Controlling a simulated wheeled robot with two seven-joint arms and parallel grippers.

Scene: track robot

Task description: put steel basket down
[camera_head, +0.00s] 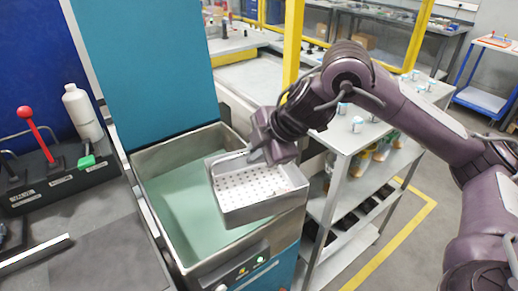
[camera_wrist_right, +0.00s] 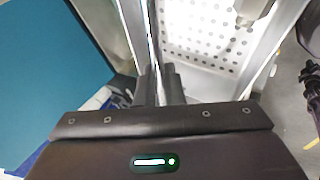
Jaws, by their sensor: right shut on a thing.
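The steel basket (camera_head: 250,213) is a shallow rectangular tray with a perforated floor. In the head view it hangs over the right part of the open tank (camera_head: 165,187), which has a steel rim and pale green liquid inside. My right gripper (camera_head: 268,150) is shut on the basket's far side, at its rim or handle. In the right wrist view the two dark fingers (camera_wrist_right: 160,85) close on a thin steel part, and the perforated basket floor (camera_wrist_right: 200,30) shows beyond them. A few small things seem to lie in the basket, too small to tell. My left gripper is out of view.
The tank's teal lid (camera_head: 145,70) stands open behind it. A steel shelf unit (camera_head: 345,140) with small jars stands close at the right.

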